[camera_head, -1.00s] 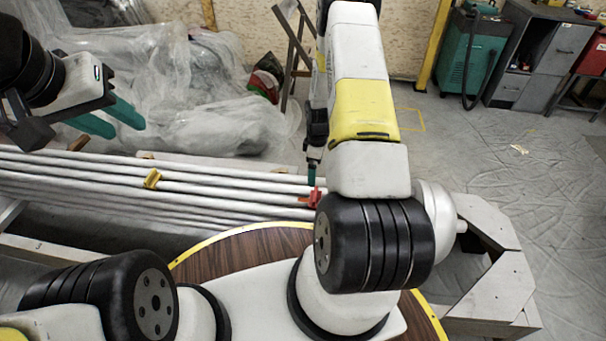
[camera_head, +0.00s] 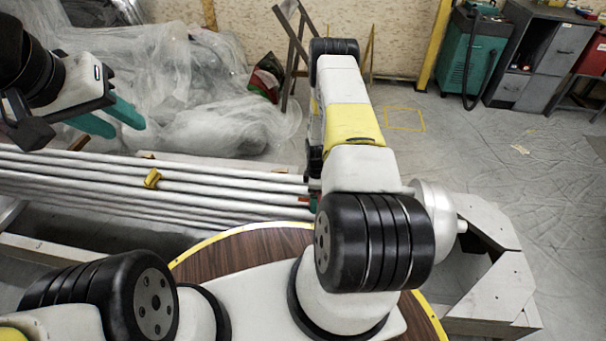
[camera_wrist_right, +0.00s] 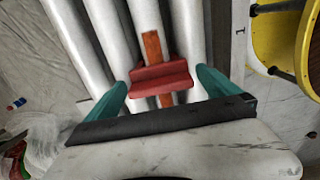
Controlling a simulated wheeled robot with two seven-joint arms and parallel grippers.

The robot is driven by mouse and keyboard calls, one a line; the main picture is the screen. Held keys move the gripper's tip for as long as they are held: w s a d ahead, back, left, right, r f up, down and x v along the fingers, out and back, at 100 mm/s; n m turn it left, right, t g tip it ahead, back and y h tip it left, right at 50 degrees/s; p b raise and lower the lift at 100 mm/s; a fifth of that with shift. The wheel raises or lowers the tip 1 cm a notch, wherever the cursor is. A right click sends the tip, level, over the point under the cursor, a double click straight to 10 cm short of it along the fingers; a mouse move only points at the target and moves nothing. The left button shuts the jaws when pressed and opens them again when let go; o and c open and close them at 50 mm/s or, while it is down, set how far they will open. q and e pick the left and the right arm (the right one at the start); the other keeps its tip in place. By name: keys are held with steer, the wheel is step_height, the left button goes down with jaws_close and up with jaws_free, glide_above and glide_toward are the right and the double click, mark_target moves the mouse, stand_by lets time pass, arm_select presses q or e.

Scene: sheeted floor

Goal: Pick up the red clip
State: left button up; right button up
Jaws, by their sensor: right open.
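The red clip (camera_wrist_right: 160,78) sits on the light grey pipes (camera_wrist_right: 100,40), with an orange-brown strip running through it. In the right wrist view, the two teal fingers of my right gripper (camera_wrist_right: 162,90) stand apart, one on each side of the clip, with gaps still showing. In the head view my right arm hides most of the clip and right gripper. My left gripper (camera_head: 109,117) is open and empty at the upper left of the head view, above the pipes and far from the clip.
A yellow clip (camera_head: 152,178) is on the pipes to the left. A round wooden top with a yellow rim (camera_head: 240,232) is near my base. Plastic sheeting (camera_head: 190,90) lies behind the pipes. A green machine (camera_head: 468,55) and grey cabinet (camera_head: 540,60) stand at the back right.

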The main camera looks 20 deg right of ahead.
steer(key=c, duration=1.5)
